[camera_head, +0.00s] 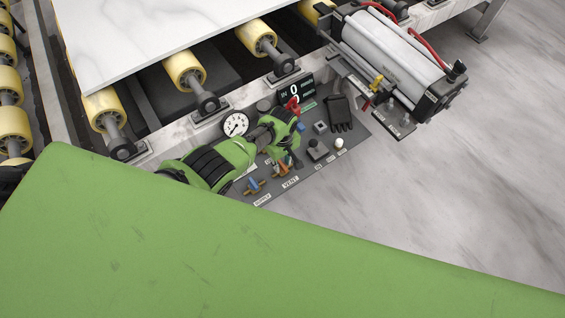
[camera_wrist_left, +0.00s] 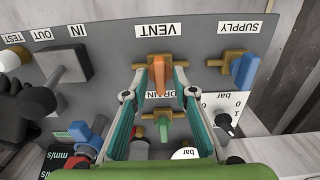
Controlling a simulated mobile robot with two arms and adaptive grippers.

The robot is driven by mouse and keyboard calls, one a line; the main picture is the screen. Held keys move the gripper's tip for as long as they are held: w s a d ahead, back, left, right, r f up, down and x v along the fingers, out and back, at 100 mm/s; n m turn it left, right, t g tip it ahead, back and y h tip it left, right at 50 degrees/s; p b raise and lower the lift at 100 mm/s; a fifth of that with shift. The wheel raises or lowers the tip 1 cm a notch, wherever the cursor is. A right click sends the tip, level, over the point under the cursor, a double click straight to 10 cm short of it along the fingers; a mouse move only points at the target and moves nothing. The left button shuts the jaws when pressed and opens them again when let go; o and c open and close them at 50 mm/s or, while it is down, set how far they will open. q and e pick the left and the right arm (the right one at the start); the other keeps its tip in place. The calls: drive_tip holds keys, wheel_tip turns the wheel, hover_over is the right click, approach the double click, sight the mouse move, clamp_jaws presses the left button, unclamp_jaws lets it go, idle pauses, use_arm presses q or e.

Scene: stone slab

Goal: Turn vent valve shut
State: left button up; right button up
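The vent valve has an orange handle (camera_wrist_left: 158,76) on a brass body, below the VENT label (camera_wrist_left: 158,30) in the left wrist view. The handle appears to lie crosswise to the body. In the head view the orange handle (camera_head: 283,169) shows beside the VENT label. My left gripper (camera_wrist_left: 159,70) is open, its two teal-padded fingers on either side of the handle, with gaps visible. In the head view my left gripper (camera_head: 292,150) is over the panel, partly hiding it. My right gripper is not in view.
The supply valve with a blue handle (camera_wrist_left: 244,71) stands right of the vent in the wrist view. The drain valve's green handle (camera_wrist_left: 163,128) lies between my fingers. A gauge (camera_head: 235,124), a black glove (camera_head: 340,113) and a white-capped knob (camera_head: 339,143) are also on the panel.

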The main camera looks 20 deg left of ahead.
sight(282, 165)
use_arm(q)
drive_tip(key=shift+r, duration=0.1)
idle(0.3)
wheel_tip(282, 165, up, 12)
idle(0.7)
drive_tip(key=shift+s, duration=0.1)
idle(0.4)
